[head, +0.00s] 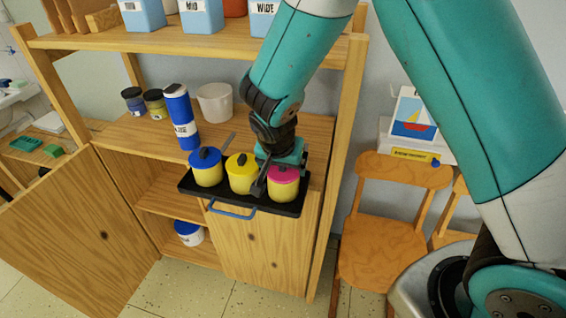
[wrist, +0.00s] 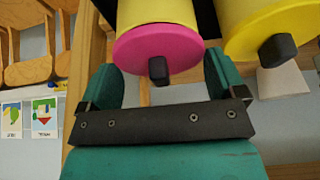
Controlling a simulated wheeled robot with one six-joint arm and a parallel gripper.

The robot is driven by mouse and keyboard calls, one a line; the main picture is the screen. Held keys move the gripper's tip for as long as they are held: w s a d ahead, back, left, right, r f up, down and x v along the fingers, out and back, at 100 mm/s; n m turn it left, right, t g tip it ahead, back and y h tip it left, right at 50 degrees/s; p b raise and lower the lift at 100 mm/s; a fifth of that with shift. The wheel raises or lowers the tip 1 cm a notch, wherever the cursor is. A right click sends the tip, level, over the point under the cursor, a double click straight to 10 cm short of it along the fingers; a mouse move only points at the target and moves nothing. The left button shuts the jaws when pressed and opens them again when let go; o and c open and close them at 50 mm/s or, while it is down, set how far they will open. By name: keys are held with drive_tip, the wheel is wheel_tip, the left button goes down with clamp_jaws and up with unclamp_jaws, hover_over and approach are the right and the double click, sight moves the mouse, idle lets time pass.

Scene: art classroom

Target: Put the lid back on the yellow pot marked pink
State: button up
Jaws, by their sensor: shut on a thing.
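The pot with the pink lid (head: 284,190) has a yellow body and stands at the right end of a black tray (head: 228,201). The pink lid (head: 285,173) is on its top; it also shows in the wrist view (wrist: 140,50) with a dark knob. No gap between lid and pot shows, but the far rim is hidden. A yellow-lidded pot (head: 241,178) and a blue-lidded pot (head: 207,173) stand left of it.
The tray with its blue handle (head: 231,210) sits at the front of a wooden shelf (head: 110,134). A blue bottle (head: 181,117), a white tub (head: 215,103) and two dark-lidded jars stand behind left. A cabinet door (head: 80,235) hangs open. Chairs (head: 390,220) stand right.

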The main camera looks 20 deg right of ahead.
idle(0.8)
drive_tip(key=o, duration=0.6)
drive_tip(key=shift+r+p, duration=2.55)
drive_tip(key=shift+r, duration=0.95)
clamp_jaws()
drive_tip(key=shift+f+b, duration=0.3)
